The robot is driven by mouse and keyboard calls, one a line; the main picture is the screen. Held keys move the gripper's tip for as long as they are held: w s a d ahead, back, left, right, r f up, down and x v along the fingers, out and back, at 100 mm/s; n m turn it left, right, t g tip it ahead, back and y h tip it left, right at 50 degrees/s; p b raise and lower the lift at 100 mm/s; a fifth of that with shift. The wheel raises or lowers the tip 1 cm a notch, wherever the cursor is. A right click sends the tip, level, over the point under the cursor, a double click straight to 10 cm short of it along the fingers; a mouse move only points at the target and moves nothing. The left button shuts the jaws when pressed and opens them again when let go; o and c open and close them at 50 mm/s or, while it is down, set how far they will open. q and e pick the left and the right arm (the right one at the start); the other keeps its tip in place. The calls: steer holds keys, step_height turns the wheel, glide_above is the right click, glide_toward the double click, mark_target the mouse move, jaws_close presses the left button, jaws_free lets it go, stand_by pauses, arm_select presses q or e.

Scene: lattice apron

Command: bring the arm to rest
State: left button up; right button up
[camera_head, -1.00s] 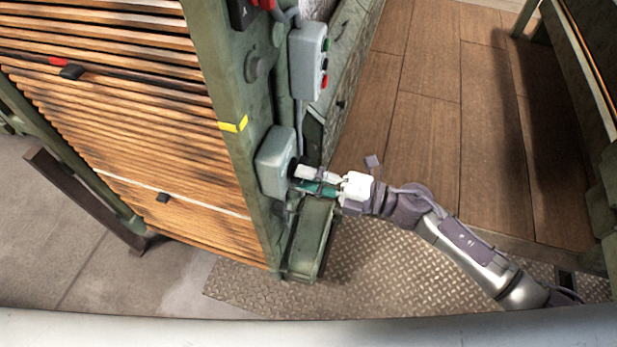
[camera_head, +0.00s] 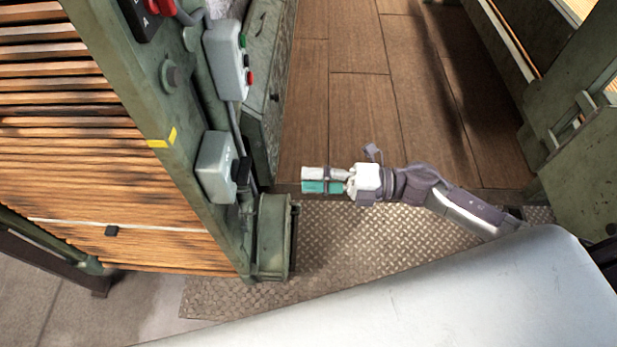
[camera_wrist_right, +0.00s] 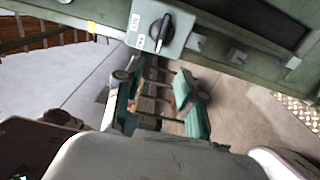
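My right gripper (camera_head: 322,181) is in the middle of the head view, its arm coming in from the right. Its white and teal fingers point left toward the grey switch box (camera_head: 217,167), with clear air between them and its black rotary knob (camera_head: 242,172). In the right wrist view the teal fingers (camera_wrist_right: 160,100) stand apart with nothing between them. The switch box (camera_wrist_right: 178,35) and its black knob (camera_wrist_right: 157,30) show ahead, beyond the fingertips. My left gripper is in neither view.
The switch box sits on a green machine post (camera_head: 150,100) beside a slatted wooden panel (camera_head: 75,150). A button box (camera_head: 226,62) is above it. Brown planks (camera_head: 350,100) and metal tread plate (camera_head: 340,240) lie below. Another green frame (camera_head: 580,170) stands at right.

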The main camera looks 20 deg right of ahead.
stand_by(0.3)
steer(key=w+d+f+m+t+h, duration=0.5)
steer(key=w+d+f+m+t, duration=0.1)
steer(key=f+m, duration=0.45)
steer(key=s+d+f+m+h, duration=0.2)
steer(key=d+f+m+h, duration=0.2)
steer(key=f, duration=0.5)
steer(key=s+d+f+m+h, duration=0.1)
steer(key=d+f+m+h, duration=0.35)
steer(key=f, duration=0.35)
steer(key=s+d+f+m+g+h, duration=0.2)
steer(key=s+f+m+g+h, duration=0.3)
steer(key=s+f, duration=0.85)
steer(key=s+a+f+m+g, duration=0.1)
steer(key=s+f+m+g, duration=0.1)
steer(key=s, duration=0.5)
steer(key=s+a+f+m+g+y, duration=0.1)
steer(key=s+f, duration=0.3)
steer(key=s, duration=0.4)
steer(key=s+a+f+m+g+p, duration=0.1)
steer(key=s+a+f+m+g, duration=0.1)
steer(key=s, duration=0.6)
steer(key=shift+s+a+f+m+g, duration=0.2)
steer(key=shift+a+f+m+g, duration=0.15)
steer(key=shift+f+m, duration=0.35)
